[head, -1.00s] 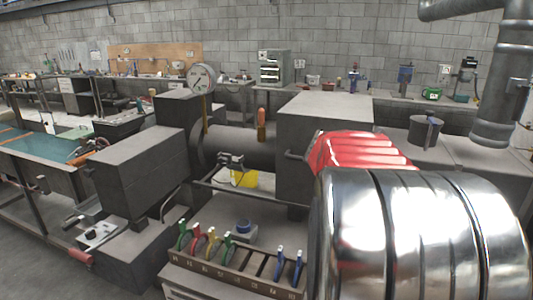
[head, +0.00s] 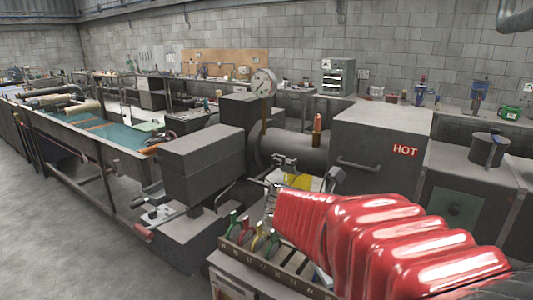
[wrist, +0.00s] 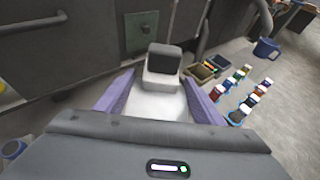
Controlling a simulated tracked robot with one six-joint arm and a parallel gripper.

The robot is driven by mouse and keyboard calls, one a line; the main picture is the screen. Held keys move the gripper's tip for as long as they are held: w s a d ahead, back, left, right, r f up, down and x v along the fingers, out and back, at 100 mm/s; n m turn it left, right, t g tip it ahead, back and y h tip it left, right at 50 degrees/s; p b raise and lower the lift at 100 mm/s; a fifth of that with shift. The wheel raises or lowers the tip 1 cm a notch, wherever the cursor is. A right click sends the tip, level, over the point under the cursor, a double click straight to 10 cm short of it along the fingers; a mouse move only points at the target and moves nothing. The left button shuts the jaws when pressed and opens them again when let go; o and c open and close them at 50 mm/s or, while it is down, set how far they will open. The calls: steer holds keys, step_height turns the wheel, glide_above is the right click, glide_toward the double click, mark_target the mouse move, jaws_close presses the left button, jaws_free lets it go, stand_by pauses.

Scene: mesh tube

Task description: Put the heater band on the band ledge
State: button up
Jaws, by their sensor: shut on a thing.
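My gripper (wrist: 160,78) has purple fingers and is shut on a pale, whitish thing with a dark grey block at its far end. I take it to be the heater band (wrist: 155,100); its full shape is hidden by the gripper body. Neither shows in the head view, where my red ribbed arm covers the lower right. I cannot pick out the band ledge for sure in either view.
A rack with coloured-handled tools (head: 265,265) stands in front of the machine. Open floor (head: 70,210) shows at the left.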

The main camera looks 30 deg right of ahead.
steer(key=w+a+f+n+t+y, duration=0.3)
steer(key=w+a+n+t, duration=0.2)
steer(key=w+a, duration=0.5)
steer(key=w+a+f+n+t+y, duration=0.3)
steer(key=w+a+n+t, duration=0.2)
steer(key=w+a, duration=0.5)
steer(key=w+a+f+n+t+y, duration=0.2)
steer(key=w+a+n+t, duration=0.3)
steer(key=w+a, duration=0.6)
steer(key=shift+w+f+n+t+y, duration=0.35)
steer(key=shift+w+n+y, duration=0.25)
steer(key=shift+n, duration=0.3)
steer(key=shift+s+a, duration=0.1)
